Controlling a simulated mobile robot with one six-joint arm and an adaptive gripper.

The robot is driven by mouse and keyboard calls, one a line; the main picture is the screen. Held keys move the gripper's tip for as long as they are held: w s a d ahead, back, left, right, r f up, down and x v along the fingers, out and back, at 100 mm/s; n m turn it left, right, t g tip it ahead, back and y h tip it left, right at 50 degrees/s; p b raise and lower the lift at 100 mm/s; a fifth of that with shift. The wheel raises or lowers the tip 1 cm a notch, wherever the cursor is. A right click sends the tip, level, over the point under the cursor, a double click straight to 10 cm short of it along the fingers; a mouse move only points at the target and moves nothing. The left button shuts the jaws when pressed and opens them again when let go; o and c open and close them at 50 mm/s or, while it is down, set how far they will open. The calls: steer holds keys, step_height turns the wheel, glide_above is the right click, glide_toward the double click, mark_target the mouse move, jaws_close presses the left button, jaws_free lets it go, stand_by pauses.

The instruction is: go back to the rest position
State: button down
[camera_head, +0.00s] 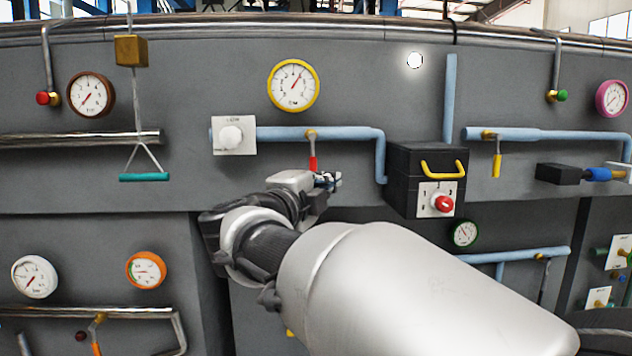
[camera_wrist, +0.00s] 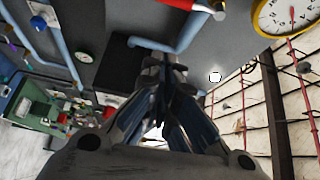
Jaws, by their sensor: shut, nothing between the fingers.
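My gripper (camera_head: 327,181) is at the end of my arm, in front of the grey panel (camera_head: 225,85). In the head view it is small and lies just below the red-handled lever (camera_head: 312,163) on the blue pipe (camera_head: 350,133). In the wrist view its fingers (camera_wrist: 165,75) come together at the tips with nothing between them. The red handle also shows in the wrist view (camera_wrist: 182,5), above the fingertips. I cannot tell whether the gripper touches the panel or the lever.
A black box (camera_head: 405,170) with a yellow handle and a red knob (camera_head: 444,203) juts out right of my gripper. A white plate with a knob (camera_head: 232,136) is at left. A yellow-rimmed gauge (camera_head: 293,85) is above. A teal pull handle (camera_head: 144,177) hangs further left.

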steer(key=s+a+f+n+g+y+b, duration=0.1)
steer(key=s+f+n+y+b, duration=0.4)
steer(key=f, duration=0.3)
steer(key=s+a+f+n+g+y+b, duration=0.1)
steer(key=s+f+n+y+b, duration=0.3)
steer(key=f+n, duration=0.35)
steer(key=s+a+f+n+y+b, duration=0.2)
steer(key=s+f+n+y+b, duration=0.25)
steer(key=f+n, duration=0.2)
steer(key=s+d+f+n+g+h+b, duration=0.1)
steer(key=s+d+f+g+b, duration=0.1)
steer(key=s+f, duration=0.5)
steer(key=s+d+f+n+g+h+b, duration=0.1)
steer(key=s+d+f+g, duration=0.3)
steer(key=s+f, duration=0.4)
steer(key=s+d+f+n+g+h+b, duration=0.2)
steer(key=s+d+f, duration=0.3)
steer(key=f, duration=0.8)
steer(key=s+g+b, duration=0.1)
steer(key=s, duration=0.2)
steer(key=shift+s+f+g, duration=0.2)
steer(key=shift+f+g, duration=0.05)
steer(key=shift+g, duration=0.05)
